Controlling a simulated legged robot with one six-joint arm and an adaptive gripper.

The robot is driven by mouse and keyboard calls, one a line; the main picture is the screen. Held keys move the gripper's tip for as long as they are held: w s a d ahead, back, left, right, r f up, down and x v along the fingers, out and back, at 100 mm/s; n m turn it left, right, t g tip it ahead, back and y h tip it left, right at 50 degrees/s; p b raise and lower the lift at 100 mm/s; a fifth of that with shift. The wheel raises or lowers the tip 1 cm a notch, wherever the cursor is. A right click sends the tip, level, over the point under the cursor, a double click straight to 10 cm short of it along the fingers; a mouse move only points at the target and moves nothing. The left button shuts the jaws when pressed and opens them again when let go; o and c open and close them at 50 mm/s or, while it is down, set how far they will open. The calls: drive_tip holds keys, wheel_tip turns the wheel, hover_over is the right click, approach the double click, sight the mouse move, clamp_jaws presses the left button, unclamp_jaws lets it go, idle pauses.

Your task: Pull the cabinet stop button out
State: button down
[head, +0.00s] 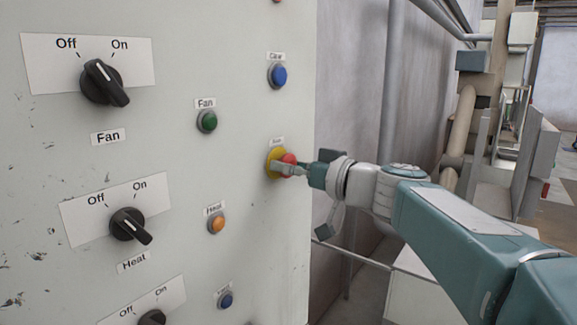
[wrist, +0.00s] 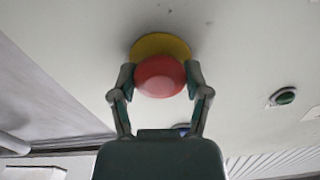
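The cabinet stop button is a red mushroom head (head: 289,160) on a yellow round base (head: 273,163), on the right part of the grey cabinet panel. In the wrist view the red head (wrist: 160,76) sits between my two fingertips, with the yellow base (wrist: 160,45) behind it. My gripper (wrist: 160,82) has one finger on each side of the red head, close to its edges. I cannot tell whether the fingers touch it. In the head view my gripper (head: 290,169) is at the button and partly covers it.
The panel (head: 240,270) also carries a blue button (head: 278,75) above, a green Fan button (head: 207,121), an orange Heat button (head: 216,224) and a lower blue button (head: 225,299). Black Fan (head: 104,83) and Heat (head: 130,225) knobs stand at left. Pipes (head: 393,80) are beyond the cabinet's right edge.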

drive_tip(key=shift+s+d, duration=0.3)
drive_tip(key=shift+d, duration=0.15)
drive_tip(key=shift+c, duration=0.2)
unclamp_jaws()
drive_tip(key=shift+d, duration=0.2)
drive_tip(key=v, duration=1.2)
drive_tip(key=shift+a+f, duration=0.15)
drive_tip(key=shift+a, duration=0.05)
